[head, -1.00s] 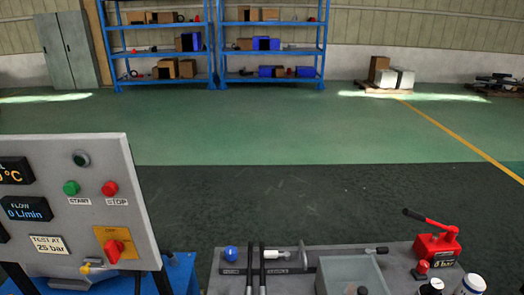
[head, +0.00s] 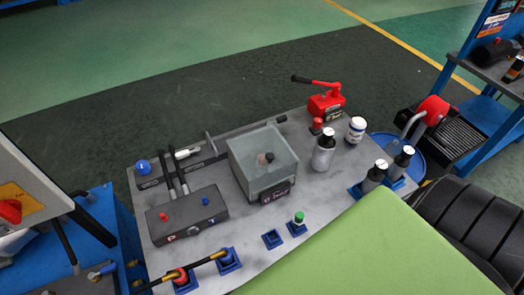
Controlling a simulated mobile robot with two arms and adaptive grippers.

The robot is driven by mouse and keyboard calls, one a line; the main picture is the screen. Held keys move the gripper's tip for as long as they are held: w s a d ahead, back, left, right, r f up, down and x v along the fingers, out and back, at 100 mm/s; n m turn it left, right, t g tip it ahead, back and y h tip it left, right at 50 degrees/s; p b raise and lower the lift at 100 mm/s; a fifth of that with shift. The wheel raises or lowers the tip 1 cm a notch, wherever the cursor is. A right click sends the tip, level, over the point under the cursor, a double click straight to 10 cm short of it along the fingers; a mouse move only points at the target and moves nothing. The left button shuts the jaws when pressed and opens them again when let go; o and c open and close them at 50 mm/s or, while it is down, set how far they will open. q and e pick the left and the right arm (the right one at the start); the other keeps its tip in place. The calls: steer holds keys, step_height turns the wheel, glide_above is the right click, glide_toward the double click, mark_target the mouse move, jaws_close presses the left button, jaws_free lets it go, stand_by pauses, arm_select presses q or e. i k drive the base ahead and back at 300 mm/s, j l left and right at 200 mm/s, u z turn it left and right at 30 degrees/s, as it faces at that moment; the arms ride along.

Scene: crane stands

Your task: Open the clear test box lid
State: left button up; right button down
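The clear test box (head: 262,162) stands in the middle of the grey bench (head: 308,210) in the head view. Its see-through lid is down over the top, and a dark and reddish part shows through it. A dark label or latch block (head: 276,192) is on its front face. Neither of my grippers is in the head view.
Left of the box are a lever valve block (head: 187,215) and a blue knob (head: 143,167). A green surface (head: 385,250) covers the front right.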

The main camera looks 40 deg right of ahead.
mark_target(270, 156)
steer(key=k+z, duration=0.15)
steer(key=k, duration=0.25)
steer(key=k+l+z, duration=0.2)
steer(key=k, duration=0.2)
